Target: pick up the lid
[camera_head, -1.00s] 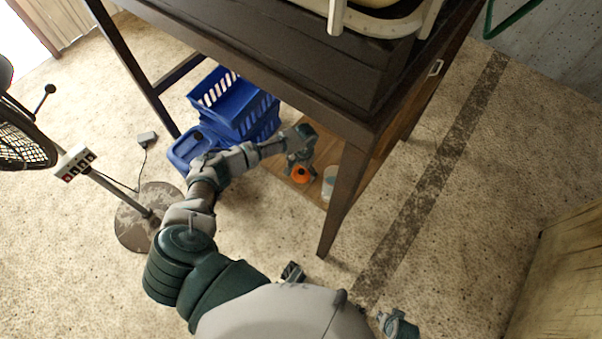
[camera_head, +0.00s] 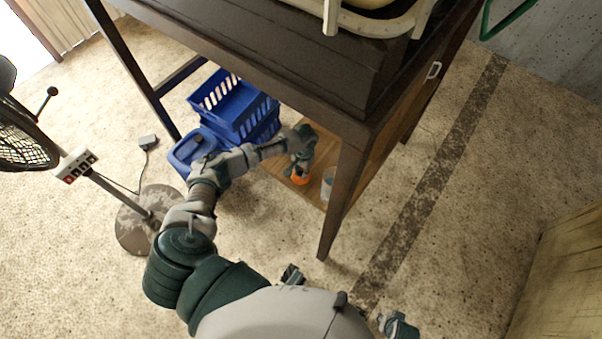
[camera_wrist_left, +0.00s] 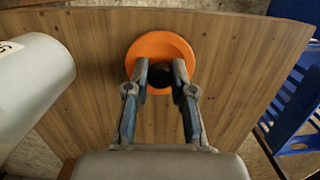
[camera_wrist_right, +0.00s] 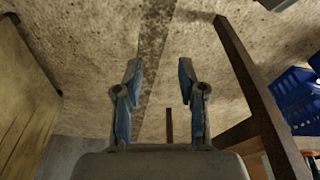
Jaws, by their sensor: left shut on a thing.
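The lid (camera_wrist_left: 160,48) is an orange disc with a dark round middle, on the wooden shelf under the dark table. It also shows in the head view (camera_head: 300,180), partly hidden by my left gripper (camera_head: 302,168). In the left wrist view my left gripper (camera_wrist_left: 160,72) has its two fingers on either side of the dark middle, shut on the lid. I cannot tell whether the lid is clear of the shelf. My right gripper (camera_wrist_right: 160,78) is open and empty over the carpet in the right wrist view.
A pale cylinder (camera_wrist_left: 30,85) stands close beside the lid on the wooden shelf (camera_wrist_left: 95,100). Blue baskets (camera_head: 232,105) are left of the shelf. The dark table's leg (camera_head: 340,200) and top bound the space. A fan stands at the left.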

